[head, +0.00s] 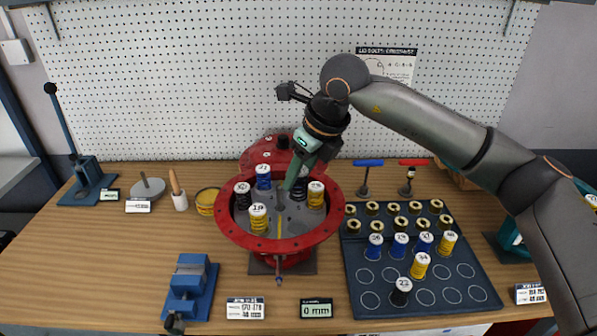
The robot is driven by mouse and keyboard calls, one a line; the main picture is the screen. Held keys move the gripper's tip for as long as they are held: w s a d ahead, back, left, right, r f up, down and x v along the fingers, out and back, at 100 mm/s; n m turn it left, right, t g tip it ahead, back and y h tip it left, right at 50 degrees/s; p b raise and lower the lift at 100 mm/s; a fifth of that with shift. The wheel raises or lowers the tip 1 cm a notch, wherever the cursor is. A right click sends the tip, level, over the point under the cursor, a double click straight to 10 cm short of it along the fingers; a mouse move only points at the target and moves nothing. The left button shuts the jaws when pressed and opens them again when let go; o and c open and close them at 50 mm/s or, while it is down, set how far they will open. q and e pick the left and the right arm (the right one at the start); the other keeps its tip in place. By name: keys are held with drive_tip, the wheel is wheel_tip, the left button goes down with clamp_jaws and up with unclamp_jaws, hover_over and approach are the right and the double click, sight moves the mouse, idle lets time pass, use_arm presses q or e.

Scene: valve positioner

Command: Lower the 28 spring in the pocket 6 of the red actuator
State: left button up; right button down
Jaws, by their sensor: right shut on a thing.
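The red actuator (231,232) stands open at the middle of the bench, with several springs in a ring inside it. A blue spring (263,180) and a black spring (243,197) stand at its left. A yellow spring (258,219) is at the front left and another yellow spring (315,197) at the right. My right gripper (289,186) reaches down into the actuator, shut on a black spring (300,189) at the back right. The green fingers partly cover that spring; its number and whether it touches the floor cannot be told. My left gripper is out of view.
A dark tray (368,297) of springs and brass-coloured caps stands at the right. The red lid (262,153) is behind the actuator. Two T-handled tools (366,176) stand at the back right. A blue vise (190,285) is at the front left.

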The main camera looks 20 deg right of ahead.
sight(298, 200)
drive_tip(key=shift+f+b, duration=1.55)
drive_tip(key=shift+f, duration=1.6)
drive_tip(key=shift+f+b, duration=0.1)
drive_tip(key=shift+b, duration=0.4)
drive_tip(key=shift+f+b, duration=1.25)
drive_tip(key=shift+f, duration=0.25)
drive_tip(key=shift+c, duration=1.8)
unclamp_jaws()
drive_tip(key=shift+r, duration=0.1)
